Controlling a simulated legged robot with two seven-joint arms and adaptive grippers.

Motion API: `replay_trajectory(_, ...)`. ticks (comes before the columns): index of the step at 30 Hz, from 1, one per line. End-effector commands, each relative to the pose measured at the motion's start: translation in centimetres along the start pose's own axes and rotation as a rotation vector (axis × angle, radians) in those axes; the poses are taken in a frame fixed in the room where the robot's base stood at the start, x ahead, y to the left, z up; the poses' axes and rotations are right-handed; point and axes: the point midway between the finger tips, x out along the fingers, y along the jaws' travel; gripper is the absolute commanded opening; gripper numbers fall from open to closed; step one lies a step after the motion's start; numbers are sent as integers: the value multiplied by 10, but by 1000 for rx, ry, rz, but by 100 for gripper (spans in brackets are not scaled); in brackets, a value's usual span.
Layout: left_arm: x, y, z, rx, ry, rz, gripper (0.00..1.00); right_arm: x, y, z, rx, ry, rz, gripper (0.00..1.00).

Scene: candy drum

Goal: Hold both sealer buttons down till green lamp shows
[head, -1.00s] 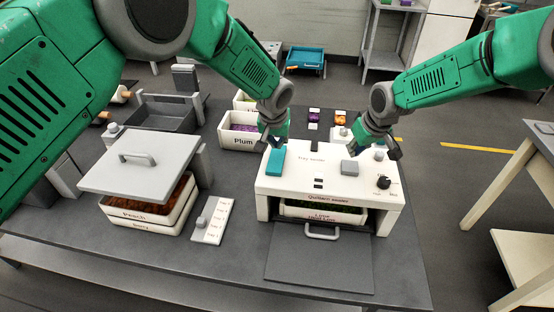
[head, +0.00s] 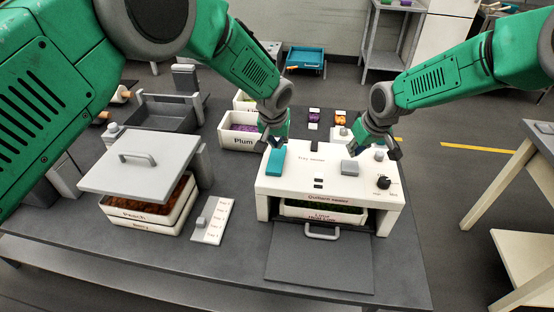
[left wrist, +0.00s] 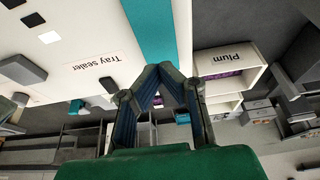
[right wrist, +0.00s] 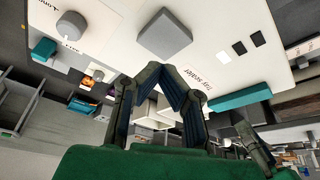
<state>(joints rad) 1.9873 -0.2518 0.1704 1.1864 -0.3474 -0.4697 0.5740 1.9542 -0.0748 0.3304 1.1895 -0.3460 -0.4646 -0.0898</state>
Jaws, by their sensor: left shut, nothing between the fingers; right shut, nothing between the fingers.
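The white tray sealer (head: 330,190) stands on the table. A long teal button (head: 276,162) is on its left top and a square grey button (head: 349,167) on its right top. My left gripper (head: 280,143) is shut and empty at the teal button's far end; that button (left wrist: 150,30) lies just beyond its fingertips in the left wrist view. My right gripper (right wrist: 163,72) is shut and empty near the grey button (right wrist: 163,35). I cannot tell whether either touches its button. One white and two dark small squares show on the sealer top; no green light shows.
A tray sits in the sealer's front opening, above a dark flap (head: 320,263) with a handle. A lidded peach crate (head: 148,212) and a switch plate (head: 213,220) stand left. A plum box (head: 240,135) is behind. The sealer's right side has a dark knob (head: 384,183).

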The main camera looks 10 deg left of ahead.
Motion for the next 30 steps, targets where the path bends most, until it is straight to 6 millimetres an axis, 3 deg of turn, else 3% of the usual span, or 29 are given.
replay_trajectory(30, 17, 0, 6, 0, 0, 0, 0, 0, 0, 0, 0, 0, 0, 0)
